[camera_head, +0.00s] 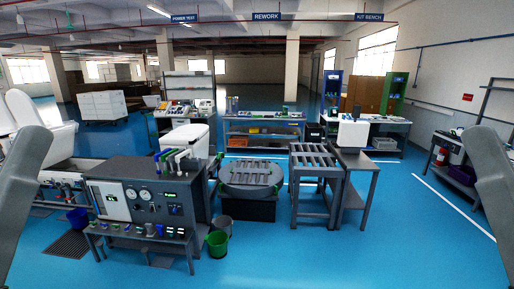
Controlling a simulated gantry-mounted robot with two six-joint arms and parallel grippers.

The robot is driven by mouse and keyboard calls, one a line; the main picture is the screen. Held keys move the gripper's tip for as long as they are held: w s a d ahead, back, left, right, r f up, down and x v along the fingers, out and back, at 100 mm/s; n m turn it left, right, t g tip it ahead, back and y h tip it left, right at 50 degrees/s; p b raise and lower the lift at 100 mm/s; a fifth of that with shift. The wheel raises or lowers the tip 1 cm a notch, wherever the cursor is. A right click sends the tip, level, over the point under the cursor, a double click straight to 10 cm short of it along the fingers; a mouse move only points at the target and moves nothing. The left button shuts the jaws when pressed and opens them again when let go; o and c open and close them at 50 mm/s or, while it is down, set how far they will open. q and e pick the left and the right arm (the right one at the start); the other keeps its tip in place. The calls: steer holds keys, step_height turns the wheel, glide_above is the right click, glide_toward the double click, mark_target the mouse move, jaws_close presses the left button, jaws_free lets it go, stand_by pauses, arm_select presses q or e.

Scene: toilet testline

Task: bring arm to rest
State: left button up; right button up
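My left arm (24,190) shows as a large grey link at the left edge of the head view. My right arm (494,185) shows as a matching grey link at the right edge. Both links slant and are cut off by the frame. Neither gripper is in view, so I cannot see the fingers or anything in them. No object is seen touching either visible link.
A dark test bench (160,193) with gauges stands front left. A round turntable (251,174), a roller table (312,158) and a small side table (356,160) stand to its right. A green bucket (217,243) is on the floor. Blue floor (400,245) is clear front right.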

arm_select(q)
step_height(320, 180, up, 18)
steer(key=p, duration=1.4)
arm_select(e)
step_height(320, 180, up, 18)
